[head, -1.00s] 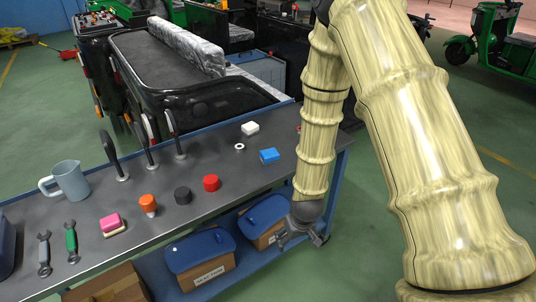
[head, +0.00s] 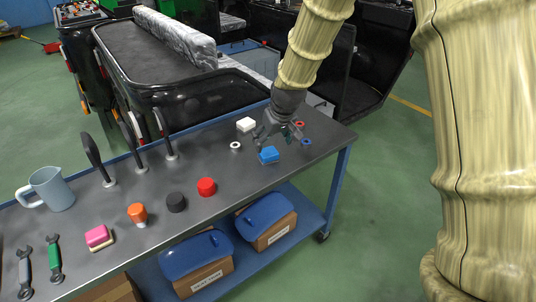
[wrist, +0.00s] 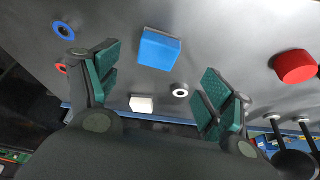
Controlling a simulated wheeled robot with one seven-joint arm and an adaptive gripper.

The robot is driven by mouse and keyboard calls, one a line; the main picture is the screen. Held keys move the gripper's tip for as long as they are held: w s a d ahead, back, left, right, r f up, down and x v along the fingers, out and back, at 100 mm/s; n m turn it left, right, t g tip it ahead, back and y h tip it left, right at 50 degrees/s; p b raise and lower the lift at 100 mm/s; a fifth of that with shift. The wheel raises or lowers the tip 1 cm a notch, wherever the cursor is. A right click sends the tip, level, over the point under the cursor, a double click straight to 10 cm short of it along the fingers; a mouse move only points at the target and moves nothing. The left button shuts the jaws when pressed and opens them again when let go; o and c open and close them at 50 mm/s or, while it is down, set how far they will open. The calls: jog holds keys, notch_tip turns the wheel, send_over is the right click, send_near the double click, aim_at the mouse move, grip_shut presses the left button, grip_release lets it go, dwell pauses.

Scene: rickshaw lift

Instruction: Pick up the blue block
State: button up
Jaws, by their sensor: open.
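The blue block (head: 269,155) lies on the dark grey table top near its right end. It also shows in the wrist view (wrist: 160,49), top centre, between and beyond the spread fingers. My gripper (head: 279,139) is open and empty, just behind and above the blue block in the head view. In the wrist view my gripper (wrist: 157,88) has its green-padded fingers wide apart, with clear space between them and the block. I cannot tell the exact height of the fingertips above the table.
Near the block are a white block (head: 246,124), a white ring (head: 235,146), a red ring (head: 299,124) and a blue ring (head: 306,141). The table's front edge is clear beside the block.

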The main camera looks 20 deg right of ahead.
aim_at(268, 151)
jog(key=shift+p+x, duration=0.4)
jog(key=shift+x, duration=4.15)
jog(key=shift+w+d+r, duration=0.1)
jog(key=shift+w+d, duration=0.05)
jog(key=shift+c, duration=0.4)
jog(key=c, duration=1)
